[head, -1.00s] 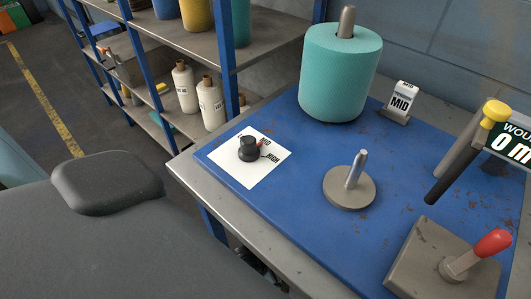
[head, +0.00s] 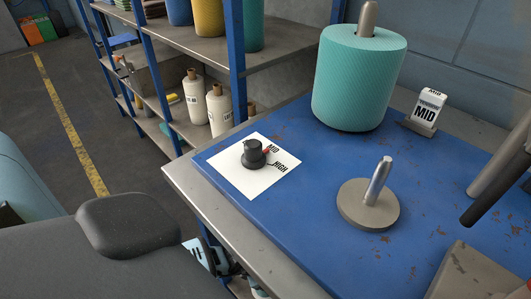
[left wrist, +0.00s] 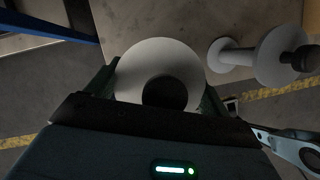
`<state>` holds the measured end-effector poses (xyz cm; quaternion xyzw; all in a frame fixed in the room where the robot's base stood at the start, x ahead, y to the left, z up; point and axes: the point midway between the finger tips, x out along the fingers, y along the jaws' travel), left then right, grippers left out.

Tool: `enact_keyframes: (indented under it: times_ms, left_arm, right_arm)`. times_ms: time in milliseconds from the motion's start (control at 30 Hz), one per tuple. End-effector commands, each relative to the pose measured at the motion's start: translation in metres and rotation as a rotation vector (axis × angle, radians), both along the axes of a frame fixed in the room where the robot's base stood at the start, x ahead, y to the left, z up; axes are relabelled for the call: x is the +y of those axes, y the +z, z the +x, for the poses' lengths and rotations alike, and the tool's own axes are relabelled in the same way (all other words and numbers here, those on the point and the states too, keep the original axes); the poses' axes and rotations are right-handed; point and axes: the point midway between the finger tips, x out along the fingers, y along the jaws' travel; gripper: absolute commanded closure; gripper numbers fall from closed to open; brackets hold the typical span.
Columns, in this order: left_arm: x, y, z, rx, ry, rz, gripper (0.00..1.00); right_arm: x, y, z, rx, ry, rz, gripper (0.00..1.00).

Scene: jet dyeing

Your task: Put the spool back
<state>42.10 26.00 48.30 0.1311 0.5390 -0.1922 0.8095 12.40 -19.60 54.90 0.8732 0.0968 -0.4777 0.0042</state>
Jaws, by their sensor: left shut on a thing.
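In the left wrist view, a pale round spool (left wrist: 150,57) with a dark centre sits between the fingers of my left gripper (left wrist: 160,86), which is shut on it. The spool's far side is hidden. In the head view, an upright metal peg on a round grey base (head: 367,206) stands empty on the blue bench top (head: 310,215). A large teal yarn package (head: 360,85) stands on another peg at the back of the bench. I cannot make out the held spool in the head view. My right gripper is not in view.
A black knob (head: 254,155) on a white card and a MID sign (head: 425,112) stand on the bench. A shelf rack (head: 200,45) with cones is behind. In the left wrist view, a pale flanged piece (left wrist: 280,55) with a dark end lies at upper right.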

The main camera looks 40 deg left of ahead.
Motion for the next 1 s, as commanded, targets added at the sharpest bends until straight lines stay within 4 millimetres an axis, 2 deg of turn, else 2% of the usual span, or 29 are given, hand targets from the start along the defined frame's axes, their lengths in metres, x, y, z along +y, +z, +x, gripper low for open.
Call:
enact_keyframes:
  times_ms: [33, 233, 467, 700, 733, 867, 1000]
  left_arm:
    - [-0.003, -0.013, -0.004, 0.008, -0.002, -0.003, 0.55]
    - [-0.003, -0.034, -0.004, 0.008, -0.002, -0.004, 0.55]
    - [-0.003, -0.034, -0.002, 0.003, -0.002, -0.004, 0.55]
    - [-0.003, -0.038, -0.003, 0.004, -0.002, -0.004, 0.55]
    - [-0.003, -0.037, -0.003, 0.004, -0.002, -0.004, 0.15]
    - [-0.003, -0.037, -0.003, 0.004, -0.002, -0.004, 0.00]
    - [-0.004, -0.037, -0.003, 0.004, -0.002, -0.004, 0.00]
  right_arm:
    - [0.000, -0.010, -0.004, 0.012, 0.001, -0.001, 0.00]
    - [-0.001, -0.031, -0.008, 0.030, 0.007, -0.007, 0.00]
    - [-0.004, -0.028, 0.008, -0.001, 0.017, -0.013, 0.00]
    - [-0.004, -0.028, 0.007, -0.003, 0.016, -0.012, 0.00]
    - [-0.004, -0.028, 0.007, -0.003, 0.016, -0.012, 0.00]
    - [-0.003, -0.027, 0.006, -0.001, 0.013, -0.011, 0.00]
    - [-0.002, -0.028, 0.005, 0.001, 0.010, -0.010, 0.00]
